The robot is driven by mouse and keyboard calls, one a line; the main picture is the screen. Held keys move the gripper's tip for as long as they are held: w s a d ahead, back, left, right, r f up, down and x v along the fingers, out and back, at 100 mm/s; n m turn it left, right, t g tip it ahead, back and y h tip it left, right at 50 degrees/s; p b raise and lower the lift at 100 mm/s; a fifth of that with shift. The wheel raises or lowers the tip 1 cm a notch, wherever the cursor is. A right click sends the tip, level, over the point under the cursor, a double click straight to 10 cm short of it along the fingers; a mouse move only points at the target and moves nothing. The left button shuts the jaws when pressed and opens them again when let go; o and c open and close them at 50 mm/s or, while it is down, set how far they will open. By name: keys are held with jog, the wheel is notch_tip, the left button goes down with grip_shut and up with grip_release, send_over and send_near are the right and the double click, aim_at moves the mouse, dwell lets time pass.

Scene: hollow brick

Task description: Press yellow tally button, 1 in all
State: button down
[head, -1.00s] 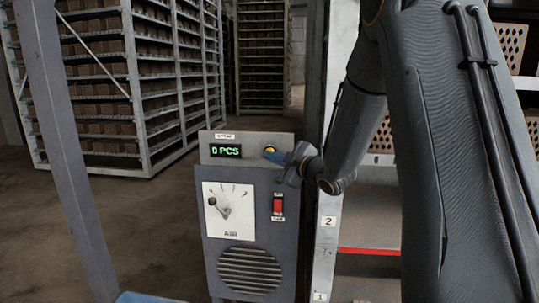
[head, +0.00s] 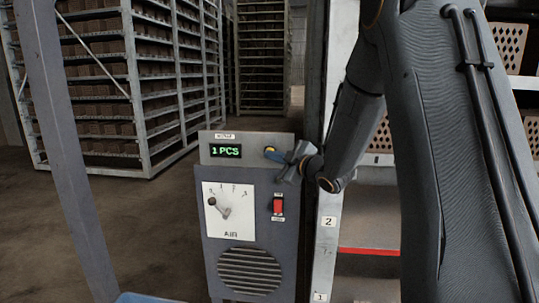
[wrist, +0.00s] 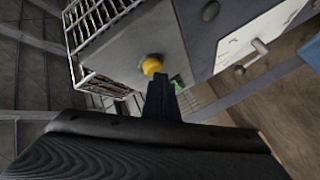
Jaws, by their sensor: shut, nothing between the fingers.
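The yellow tally button (head: 270,150) is on the upper front of a grey control box, right of a green display (head: 226,151) that reads "1 PCS". In the wrist view the yellow button (wrist: 151,66) is just beyond the tip of my gripper (wrist: 158,82). My gripper (head: 277,155) is shut and empty, and its fingertips are at the button in the head view. I cannot tell whether they touch it. The fingers partly hide the button in both views.
The control box (head: 250,240) also has a white AIR dial panel (head: 229,211), a red rocker switch (head: 278,206) and a round grille. Racks of bricks (head: 100,100) stand behind at left. A numbered rack post (head: 325,245) stands close on the right.

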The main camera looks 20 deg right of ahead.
dwell(0.4)
jog(key=shift+s+a, duration=0.3)
jog(key=shift+s, duration=0.55)
jog(key=s, duration=0.1)
jog(key=s+a, duration=0.1)
jog(key=s, duration=0.1)
jog(key=s+a, duration=0.1)
jog(key=shift+s, duration=0.3)
jog(key=shift+f, duration=0.1)
dwell(0.4)
jog(key=s+d+f+m+g+h, duration=0.2)
jog(key=s+f+m+g+h, duration=0.7)
jog(key=s+f, duration=0.8)
jog(key=s+a+f+m+g+y, duration=0.2)
jog(key=s+m+g, duration=0.3)
jog(key=s, duration=0.8)
jog(key=shift+s+a+b, duration=0.25)
jog(key=shift+a+b, duration=0.05)
jog(key=shift+b, duration=0.05)
